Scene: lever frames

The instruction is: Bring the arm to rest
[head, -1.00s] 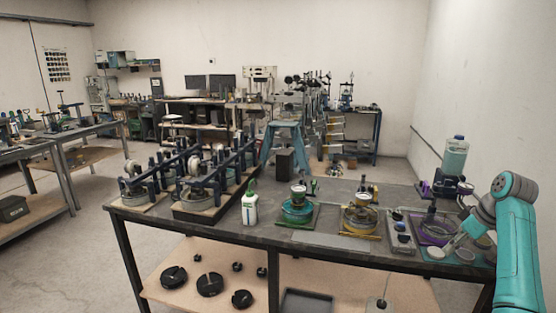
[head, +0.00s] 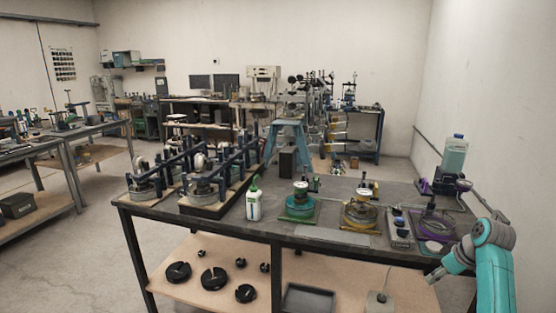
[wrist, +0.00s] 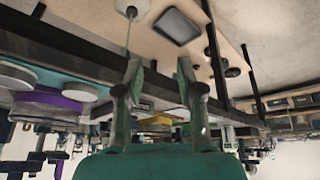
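My teal arm (head: 492,262) shows at the right edge of the head view, bent over the front right corner of the workbench (head: 330,238). My gripper (head: 436,276) is low, in front of the bench's front edge, and small in this view. In the wrist view my gripper (wrist: 159,66) has its two fingers clearly apart with nothing between them. The bench's dark front edge (wrist: 60,52) lies behind the fingers there; I cannot tell how far.
The bench holds a white bottle (head: 253,203), a teal dish device (head: 299,207), a yellow one (head: 360,214) and a purple one (head: 433,226). On the lower shelf are black discs (head: 214,278) and a dark tray (head: 308,299).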

